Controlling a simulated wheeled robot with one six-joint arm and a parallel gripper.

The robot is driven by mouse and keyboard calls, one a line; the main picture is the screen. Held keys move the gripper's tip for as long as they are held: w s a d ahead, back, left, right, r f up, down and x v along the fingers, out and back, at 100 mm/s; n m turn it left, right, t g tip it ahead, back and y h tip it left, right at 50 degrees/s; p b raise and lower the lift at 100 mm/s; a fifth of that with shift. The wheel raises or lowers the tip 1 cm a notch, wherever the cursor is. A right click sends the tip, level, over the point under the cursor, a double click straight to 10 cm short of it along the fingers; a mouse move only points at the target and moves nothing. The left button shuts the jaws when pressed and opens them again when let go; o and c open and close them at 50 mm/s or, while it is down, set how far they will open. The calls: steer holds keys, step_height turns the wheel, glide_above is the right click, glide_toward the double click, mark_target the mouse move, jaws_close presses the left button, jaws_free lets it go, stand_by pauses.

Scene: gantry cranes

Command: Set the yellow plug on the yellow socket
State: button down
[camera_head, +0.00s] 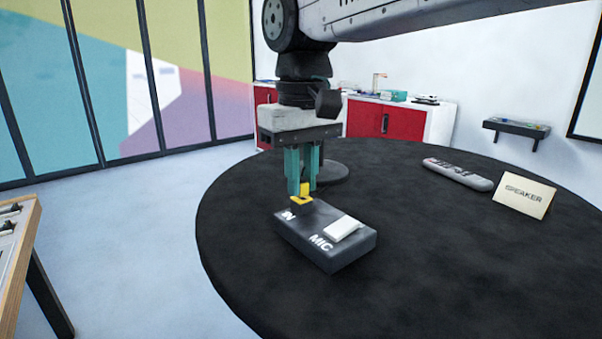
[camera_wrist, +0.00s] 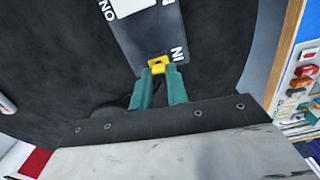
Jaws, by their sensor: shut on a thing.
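My gripper (camera_head: 302,178) points down over the black round table, its green fingers shut on the yellow plug (camera_head: 302,198). In the wrist view, the green fingertips (camera_wrist: 159,78) meet at the yellow plug (camera_wrist: 157,64), beside the IN lettering on the box (camera_wrist: 150,42). I cannot make out a yellow socket separately from the plug, nor tell whether the plug is seated or just above the box.
A grey remote-like device (camera_head: 458,174) and a SPEAKER card (camera_head: 524,197) stand at the table's right. The black table (camera_head: 430,270) is clear around the box. A wood-edged workbench (camera_head: 20,240) is at the left, red cabinets (camera_head: 378,120) behind.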

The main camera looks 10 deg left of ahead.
mark_target(302, 177)
steer(key=shift+f, duration=0.2)
stand_by(0.5)
steer(key=c, duration=0.8)
jaws_free()
steer(key=shift+r, duration=3.5)
steer(key=shift+s, duration=0.1)
